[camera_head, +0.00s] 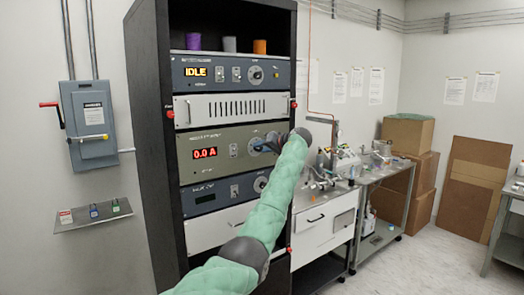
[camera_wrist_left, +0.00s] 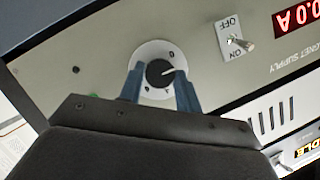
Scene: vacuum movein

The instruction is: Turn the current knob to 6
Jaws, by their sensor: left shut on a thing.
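The current knob (camera_wrist_left: 160,73) is a black round knob with a white pointer line, on a white dial plate marked with small numerals. It sits on the magnet supply panel (camera_head: 208,138), whose red display (camera_head: 205,153) reads 0.0 A. My left gripper (camera_head: 262,147) is at this knob. In the left wrist view its blue fingers (camera_wrist_left: 160,82) are on either side of the knob, shut on it. That view is turned nearly upside down; the pointer line points to the picture's right, and the numerals are too small to read surely. My right gripper is not in view.
The ON/OFF toggle switch (camera_wrist_left: 235,42) is beside the knob on the same panel. Above, another rack unit (camera_head: 232,72) shows IDLE. Several cups (camera_head: 229,44) stand on top. A grey switch box (camera_head: 88,122) with a red lever hangs on the left wall.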

